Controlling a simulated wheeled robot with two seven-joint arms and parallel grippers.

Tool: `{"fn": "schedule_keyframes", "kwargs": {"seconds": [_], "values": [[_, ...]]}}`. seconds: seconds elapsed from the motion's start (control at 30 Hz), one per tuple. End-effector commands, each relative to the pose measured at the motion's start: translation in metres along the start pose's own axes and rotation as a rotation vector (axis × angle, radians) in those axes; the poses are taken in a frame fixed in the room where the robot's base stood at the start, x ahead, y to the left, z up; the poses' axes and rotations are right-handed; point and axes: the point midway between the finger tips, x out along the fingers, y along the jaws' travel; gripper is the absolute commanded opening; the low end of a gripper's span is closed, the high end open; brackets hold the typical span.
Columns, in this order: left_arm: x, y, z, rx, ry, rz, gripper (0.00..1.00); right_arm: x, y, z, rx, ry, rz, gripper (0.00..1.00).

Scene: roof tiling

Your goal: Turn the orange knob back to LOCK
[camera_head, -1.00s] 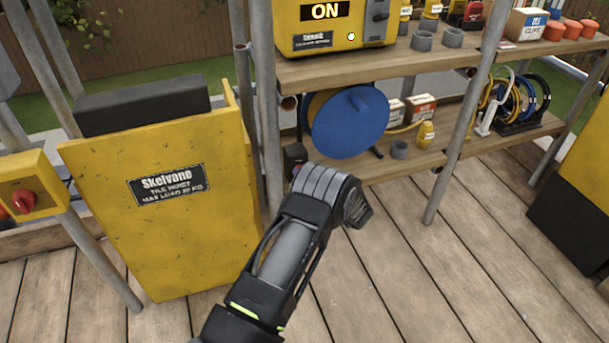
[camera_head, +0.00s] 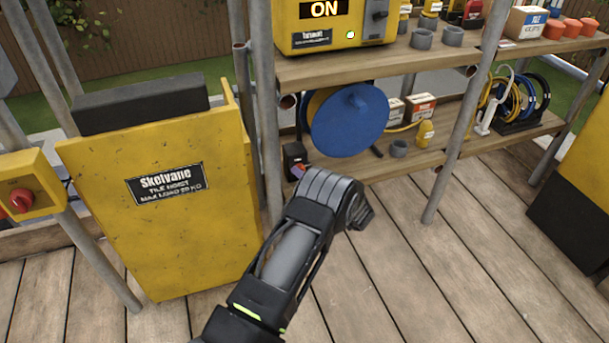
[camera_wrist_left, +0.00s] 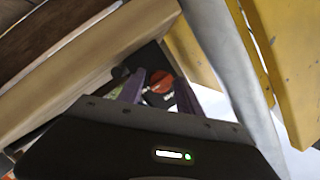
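The orange-red knob (camera_wrist_left: 161,82) shows in the left wrist view on a small dark box (camera_wrist_left: 150,58). In the head view this black box (camera_head: 294,157) sits at the left post of the shelf, below the blue reel, and the knob is hidden. My left gripper (camera_wrist_left: 158,92) has its two purple fingers apart, with the knob seen in the gap between their tips. I cannot tell whether they touch it. In the head view a bit of purple finger (camera_head: 298,172) shows by the box; my wrist covers the rest. My right gripper is out of view.
A yellow tile hoist panel (camera_head: 165,235) stands left of my arm, with a red switch (camera_head: 22,200) on a yellow box. A blue reel (camera_head: 350,120) hangs close above my wrist. A yellow unit (camera_head: 335,30) showing ON stands on the upper shelf.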

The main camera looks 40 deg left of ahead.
Motion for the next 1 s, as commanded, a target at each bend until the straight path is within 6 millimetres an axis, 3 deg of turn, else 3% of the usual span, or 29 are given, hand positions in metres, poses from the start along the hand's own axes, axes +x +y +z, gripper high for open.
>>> {"fn": "schedule_keyframes", "kwargs": {"seconds": [0.1, 0.47, 1.0], "values": [[0.000, -0.001, -0.001, -0.002, 0.002, -0.001, 0.52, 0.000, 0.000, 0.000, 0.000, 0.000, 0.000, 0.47], [-0.005, -0.001, -0.003, -0.003, 0.004, -0.001, 0.53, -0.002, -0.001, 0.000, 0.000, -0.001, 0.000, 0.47], [-0.076, -0.001, -0.002, -0.001, 0.003, -0.001, 0.53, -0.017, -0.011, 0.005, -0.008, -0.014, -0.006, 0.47]]}}
